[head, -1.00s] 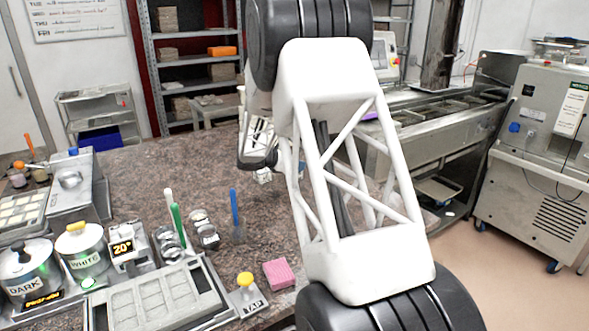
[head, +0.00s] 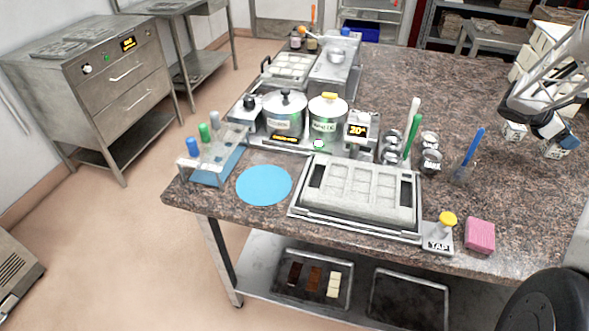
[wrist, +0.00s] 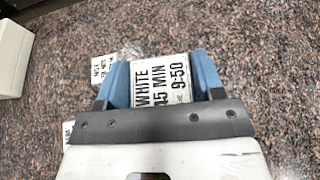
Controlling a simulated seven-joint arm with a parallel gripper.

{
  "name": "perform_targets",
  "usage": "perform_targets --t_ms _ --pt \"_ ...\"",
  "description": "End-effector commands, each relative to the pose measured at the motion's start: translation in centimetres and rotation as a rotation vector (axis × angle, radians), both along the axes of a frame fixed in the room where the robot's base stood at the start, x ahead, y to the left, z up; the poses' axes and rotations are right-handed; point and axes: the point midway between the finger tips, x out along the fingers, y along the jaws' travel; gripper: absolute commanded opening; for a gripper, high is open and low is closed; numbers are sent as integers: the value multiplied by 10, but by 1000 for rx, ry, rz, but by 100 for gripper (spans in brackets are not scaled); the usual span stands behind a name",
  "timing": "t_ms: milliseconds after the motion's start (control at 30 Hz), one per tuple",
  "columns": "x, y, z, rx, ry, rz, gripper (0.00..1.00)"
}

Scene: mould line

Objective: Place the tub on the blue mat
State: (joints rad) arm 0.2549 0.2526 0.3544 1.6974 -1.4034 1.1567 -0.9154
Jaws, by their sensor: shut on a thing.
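The blue mat (head: 264,185) is a bare round disc near the left front of the stone counter. In the wrist view, a tub (wrist: 160,82) with a white label reading WHITE, 15 MIN, 9:50 sits between the blue fingers of my gripper (wrist: 162,76), which is shut on it. In the head view my gripper (head: 558,142) is at the far right, low over the counter, far from the mat. The held tub is small and partly hidden there. Whether it touches the counter I cannot tell.
Another labelled tub (wrist: 103,68) stands close beside the held one. A tube rack (head: 212,165) borders the mat's left.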

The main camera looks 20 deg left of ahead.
Motion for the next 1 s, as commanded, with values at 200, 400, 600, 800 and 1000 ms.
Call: perform_targets --t_ms 200,400,600,800,1000 --pt "7 18 5 0 0 27 31" --pt "19 56 15 -1 -1 81 31" --pt "34 109 30 -1 -1 157 31" --pt "45 166 44 0 -1 238 31" --pt "52 222 58 0 -1 318 31"
